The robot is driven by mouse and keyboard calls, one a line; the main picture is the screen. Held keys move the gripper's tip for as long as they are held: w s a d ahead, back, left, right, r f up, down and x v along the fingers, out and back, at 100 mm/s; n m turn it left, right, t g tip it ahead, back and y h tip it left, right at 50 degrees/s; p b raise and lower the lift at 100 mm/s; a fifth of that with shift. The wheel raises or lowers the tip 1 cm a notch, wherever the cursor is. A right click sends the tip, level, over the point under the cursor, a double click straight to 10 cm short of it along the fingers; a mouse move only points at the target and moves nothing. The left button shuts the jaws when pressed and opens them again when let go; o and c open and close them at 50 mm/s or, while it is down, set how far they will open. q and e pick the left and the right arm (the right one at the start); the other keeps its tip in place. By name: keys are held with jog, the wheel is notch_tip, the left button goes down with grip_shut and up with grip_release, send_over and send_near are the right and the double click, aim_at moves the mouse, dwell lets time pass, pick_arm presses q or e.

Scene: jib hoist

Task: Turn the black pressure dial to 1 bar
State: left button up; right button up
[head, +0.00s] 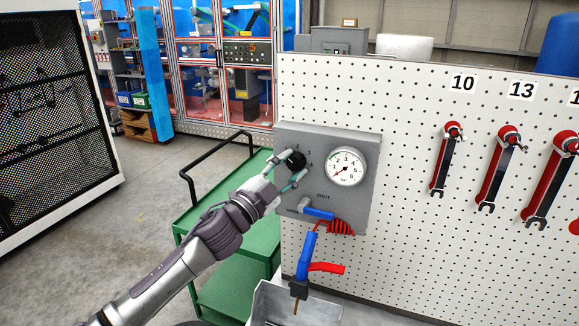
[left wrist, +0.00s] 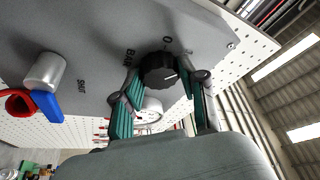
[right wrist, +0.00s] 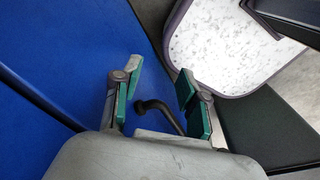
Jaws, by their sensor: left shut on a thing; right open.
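The black pressure dial (head: 296,160) is on the grey panel (head: 362,200) mounted on the white pegboard. In the left wrist view the dial (left wrist: 158,72) shows a white pointer line, with "0" and "BAR" printed near it. My left gripper (head: 284,176) is shut on the dial, with a finger on each side; its fingers also show in the left wrist view (left wrist: 165,92). The round gauge (head: 346,168) sits right of the dial; its exact reading is too small to tell. My right gripper (right wrist: 157,88) is open and empty, and is not in the head view.
A green cart (head: 220,208) stands left. Red wrenches (head: 498,165) hang right. My right gripper is near a blue surface (right wrist: 60,60).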

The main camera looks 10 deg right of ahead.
pick_arm(q)
jog(key=shift+f, duration=0.1)
jog(key=o, duration=1.1)
jog(key=shift+o, duration=0.2)
jog(key=shift+a, duration=0.1)
jog(key=v, duration=1.2)
